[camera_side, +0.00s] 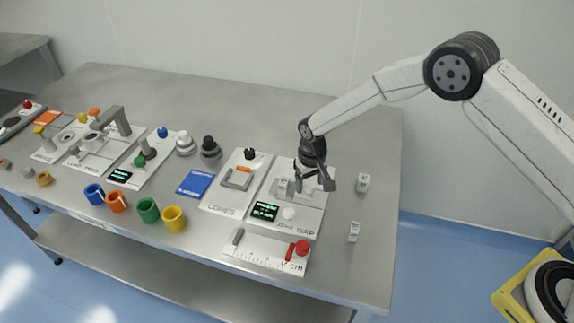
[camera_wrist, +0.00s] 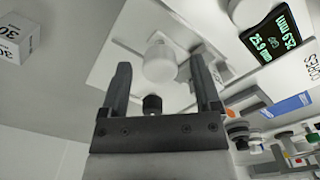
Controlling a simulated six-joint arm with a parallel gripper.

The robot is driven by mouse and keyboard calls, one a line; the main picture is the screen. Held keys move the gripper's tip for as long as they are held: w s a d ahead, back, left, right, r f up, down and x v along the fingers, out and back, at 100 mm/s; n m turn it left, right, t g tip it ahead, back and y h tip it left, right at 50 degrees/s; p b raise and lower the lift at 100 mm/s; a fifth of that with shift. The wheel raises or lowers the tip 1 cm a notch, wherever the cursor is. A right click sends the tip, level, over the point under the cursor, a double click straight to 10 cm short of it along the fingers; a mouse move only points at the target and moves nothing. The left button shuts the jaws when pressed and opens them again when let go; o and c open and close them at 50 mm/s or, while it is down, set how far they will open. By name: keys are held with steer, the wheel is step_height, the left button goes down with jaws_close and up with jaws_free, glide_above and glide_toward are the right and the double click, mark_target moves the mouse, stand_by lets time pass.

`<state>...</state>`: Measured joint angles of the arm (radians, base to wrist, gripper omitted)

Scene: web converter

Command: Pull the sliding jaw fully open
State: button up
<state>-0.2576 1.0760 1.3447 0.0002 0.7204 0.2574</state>
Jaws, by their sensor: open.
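The gap station (camera_side: 312,222) is a white plate near the right end of the bench, with a lit display (camera_side: 264,211) and a white round knob (camera_side: 289,213). Light grey jaw blocks (camera_side: 283,188) stand on the plate; I cannot tell which one slides. My gripper (camera_side: 314,178) is open above the plate, pointing down, with its fingers partly hiding the jaw area. In the wrist view, the white knob (camera_wrist: 160,62) shows between the open fingers (camera_wrist: 162,85). The grey blocks (camera_wrist: 208,68) show beside and behind the right finger. Nothing is held.
Two small white blocks (camera_side: 363,182) (camera_side: 354,231) lie right of the plate. The cores plate (camera_side: 229,193) adjoins on the left. Colored rings (camera_side: 148,210) stand farther left. The bench's back is clear.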

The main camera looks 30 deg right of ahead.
jaws_close()
stand_by(1.3)
